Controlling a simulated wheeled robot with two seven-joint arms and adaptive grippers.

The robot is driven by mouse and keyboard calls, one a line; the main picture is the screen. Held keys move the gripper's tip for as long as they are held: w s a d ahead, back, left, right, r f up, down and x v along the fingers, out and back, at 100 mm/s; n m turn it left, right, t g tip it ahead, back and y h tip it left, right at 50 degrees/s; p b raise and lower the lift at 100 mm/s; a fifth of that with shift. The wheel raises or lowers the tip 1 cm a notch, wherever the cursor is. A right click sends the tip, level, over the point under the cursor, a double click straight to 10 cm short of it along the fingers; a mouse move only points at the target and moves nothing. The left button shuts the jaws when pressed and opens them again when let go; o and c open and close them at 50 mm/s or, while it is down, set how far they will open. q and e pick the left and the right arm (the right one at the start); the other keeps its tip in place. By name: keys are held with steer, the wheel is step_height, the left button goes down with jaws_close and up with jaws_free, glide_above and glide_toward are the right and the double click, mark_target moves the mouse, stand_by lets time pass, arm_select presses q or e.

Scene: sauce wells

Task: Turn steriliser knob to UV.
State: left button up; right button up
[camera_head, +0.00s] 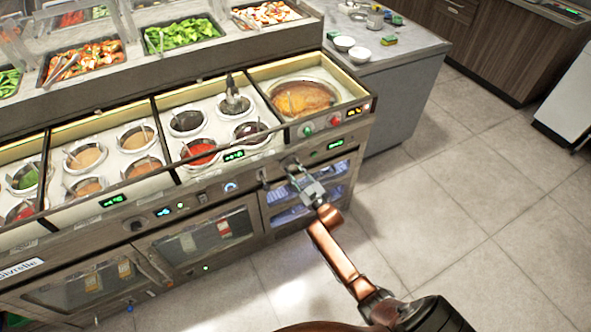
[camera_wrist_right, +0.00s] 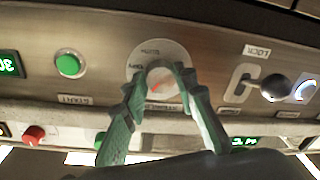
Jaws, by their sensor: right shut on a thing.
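The steriliser knob (camera_wrist_right: 159,76) is pale and round with a red pointer line. It sits on a light round dial plate (camera_wrist_right: 158,53) with small upside-down lettering that I cannot read surely, so its setting is unclear. My right gripper (camera_wrist_right: 160,86) is shut on the knob, one green finger on each side. In the head view my right gripper (camera_head: 294,174) reaches the panel above the blue-lit steriliser cabinet (camera_head: 281,217), and it hides the knob there. My left gripper is not in view.
On the wrist view's panel are a green button (camera_wrist_right: 68,64), a black-knobbed lock lever (camera_wrist_right: 275,87) and a red button (camera_wrist_right: 34,134). Sauce wells (camera_head: 203,150) and food trays fill the counter above. Open tiled floor (camera_head: 480,190) lies to the right.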

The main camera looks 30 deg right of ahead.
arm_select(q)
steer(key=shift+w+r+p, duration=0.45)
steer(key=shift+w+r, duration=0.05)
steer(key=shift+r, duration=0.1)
arm_select(e)
steer(key=shift+m, duration=1.7)
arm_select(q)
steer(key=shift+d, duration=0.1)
arm_select(e)
steer(key=shift+f, duration=0.1)
steer(key=o, duration=1.2)
steer(key=shift+c, duration=0.2)
steer(key=shift+s, duration=0.15)
steer(key=s, duration=1.1)
steer(key=shift+s+a+f, duration=0.35)
steer(key=shift+a+f, duration=0.05)
